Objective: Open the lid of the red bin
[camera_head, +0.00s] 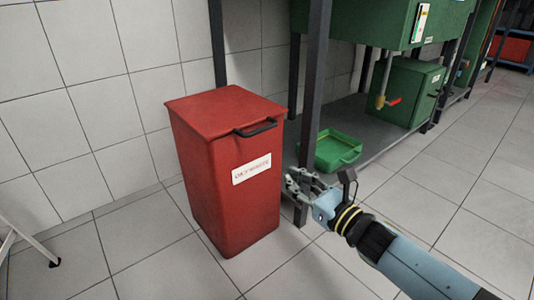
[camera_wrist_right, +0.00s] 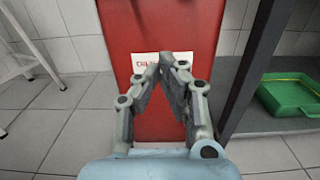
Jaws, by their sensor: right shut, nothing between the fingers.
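The red bin (camera_head: 232,195) stands on the tiled floor against the wall, with a white label on its front. Its red lid (camera_head: 222,108) is down, and a black handle (camera_head: 256,128) sits at the lid's front edge. My right gripper (camera_head: 290,183) is to the right of the bin's front, lower than the handle, and looks apart from the bin. In the right wrist view, the bin front (camera_wrist_right: 158,30) is ahead, and the gripper's fingertips (camera_wrist_right: 167,62) meet with nothing between them, overlapping part of the label. My left gripper is not in view.
A dark metal rack post (camera_head: 312,100) stands close to the right of the bin. A green tray (camera_head: 335,150) lies on the rack's low shelf, with green cabinets beyond. A white stand leg (camera_head: 28,240) is at the left. Floor in front of the bin is clear.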

